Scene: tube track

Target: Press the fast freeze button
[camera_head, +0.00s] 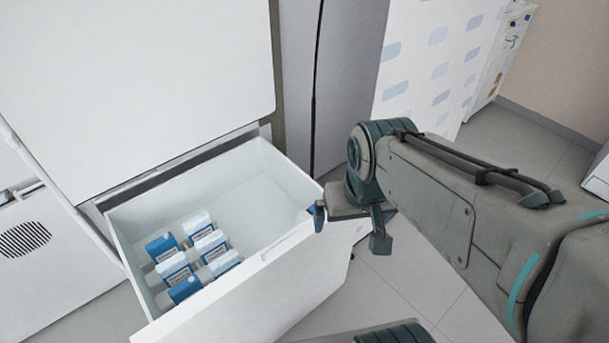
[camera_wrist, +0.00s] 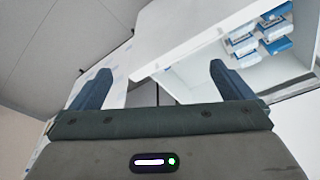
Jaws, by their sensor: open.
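No fast freeze button can be made out in either view. A white freezer (camera_head: 130,80) stands at the left with its lower drawer (camera_head: 245,290) pulled out. My gripper (camera_head: 350,225) is open with nothing between its fingers, at the right front corner of the drawer. One finger appears close to the drawer's rim; whether it touches is unclear. In the wrist view, my gripper (camera_wrist: 160,82) shows both fingers spread wide, and the white drawer (camera_wrist: 200,38) lies beyond them.
A white panel with pale blue patches (camera_head: 425,60) stands behind my arm. A white unit with a round vent (camera_head: 25,238) is at the left.

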